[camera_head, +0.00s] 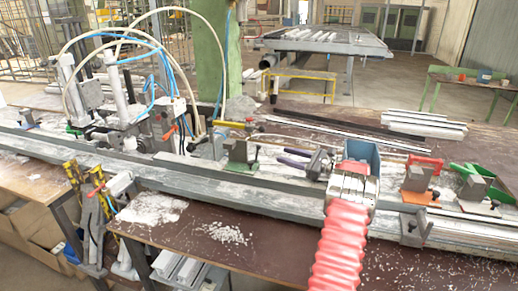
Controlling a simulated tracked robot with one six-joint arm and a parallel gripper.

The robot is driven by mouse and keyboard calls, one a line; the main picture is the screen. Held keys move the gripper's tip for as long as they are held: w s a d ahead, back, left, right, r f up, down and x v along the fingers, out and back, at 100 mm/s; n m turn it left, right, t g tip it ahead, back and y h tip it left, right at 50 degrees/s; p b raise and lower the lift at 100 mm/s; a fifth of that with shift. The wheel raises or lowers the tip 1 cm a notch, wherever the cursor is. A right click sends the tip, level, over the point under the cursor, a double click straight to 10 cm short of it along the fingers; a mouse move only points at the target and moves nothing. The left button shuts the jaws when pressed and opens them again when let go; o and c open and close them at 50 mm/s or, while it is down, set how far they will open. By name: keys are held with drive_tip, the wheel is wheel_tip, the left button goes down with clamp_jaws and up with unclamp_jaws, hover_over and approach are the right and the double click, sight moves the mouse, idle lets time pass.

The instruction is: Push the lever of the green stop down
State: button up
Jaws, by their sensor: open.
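A green stop (478,172) sits at the right end of the bench, beside a grey block (474,188). Its green arm slopes down from upper left to lower right. I cannot tell for sure which part of it is the lever or how far it is raised. My gripper is not in view.
To its left stands a grey block (418,178) on an orange base with a red lever (425,160). A blue hood (361,153) with a red corrugated hose (342,245) stands at the middle. Pliers (293,160) and a long grey rail (240,195) lie on the bench.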

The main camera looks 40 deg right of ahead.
sight(258, 148)
drive_tip(key=shift+w, duration=0.15)
drive_tip(key=x, duration=1.3)
drive_tip(key=shift+w+a, duration=0.15)
drive_tip(key=shift+w, duration=0.1)
drive_tip(key=shift+c, duration=0.3)
